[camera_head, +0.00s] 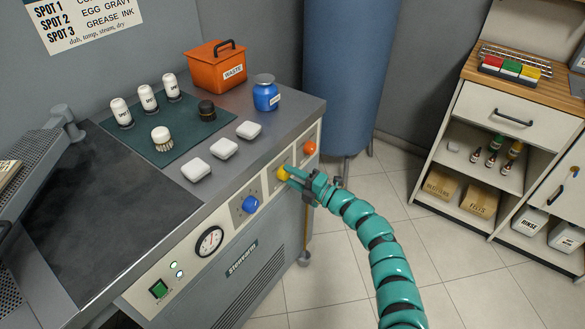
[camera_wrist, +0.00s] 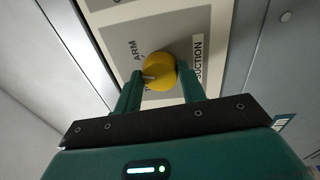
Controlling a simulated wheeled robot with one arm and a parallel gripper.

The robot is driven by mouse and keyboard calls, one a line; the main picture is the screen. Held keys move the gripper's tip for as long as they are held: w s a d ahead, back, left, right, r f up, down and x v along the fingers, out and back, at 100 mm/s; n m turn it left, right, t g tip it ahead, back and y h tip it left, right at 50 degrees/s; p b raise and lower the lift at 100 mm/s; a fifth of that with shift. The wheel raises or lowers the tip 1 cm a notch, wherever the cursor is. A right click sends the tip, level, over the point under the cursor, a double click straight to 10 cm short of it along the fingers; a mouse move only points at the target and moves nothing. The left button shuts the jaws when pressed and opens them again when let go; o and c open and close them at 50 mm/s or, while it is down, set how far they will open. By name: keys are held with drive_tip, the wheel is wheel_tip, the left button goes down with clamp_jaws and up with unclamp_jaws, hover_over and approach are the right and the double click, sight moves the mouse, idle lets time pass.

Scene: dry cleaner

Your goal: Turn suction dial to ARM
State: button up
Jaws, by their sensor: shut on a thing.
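The yellow suction dial (camera_head: 282,174) is on the front panel of the grey spotting table, between a blue knob and an orange knob. In the wrist view the yellow dial (camera_wrist: 160,66) sits between the two teal fingers of my gripper (camera_wrist: 160,82), which is shut on it. My gripper also shows in the head view (camera_head: 291,175) at the panel. The printed words ARM (camera_wrist: 134,50) and SUCTION (camera_wrist: 197,62) are beside the dial. A pale pointer mark on the dial faces left, near partly hidden lettering below ARM.
The blue knob (camera_head: 250,204), orange knob (camera_head: 309,147), pressure gauge (camera_head: 209,241) and green switch (camera_head: 158,289) share the panel. White pads, bottles and an orange waste box (camera_head: 216,70) stand on top. A shelf unit (camera_head: 510,115) stands right, with open floor between.

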drive_tip(key=m+p, duration=0.4)
drive_tip(key=shift+r, duration=0.2)
drive_tip(key=shift+f+m+t+p, duration=0.2)
drive_tip(key=shift+m+t+p, duration=0.1)
drive_tip(key=shift+m+p, duration=0.65)
drive_tip(key=shift+f+m, duration=0.1)
drive_tip(key=shift+m, duration=0.25)
drive_tip(key=o, duration=1)
drive_tip(key=b+v, duration=0.2)
drive_tip(key=v, duration=1.5)
drive_tip(key=shift+s+d, duration=0.15)
drive_tip(key=shift+s, duration=0.05)
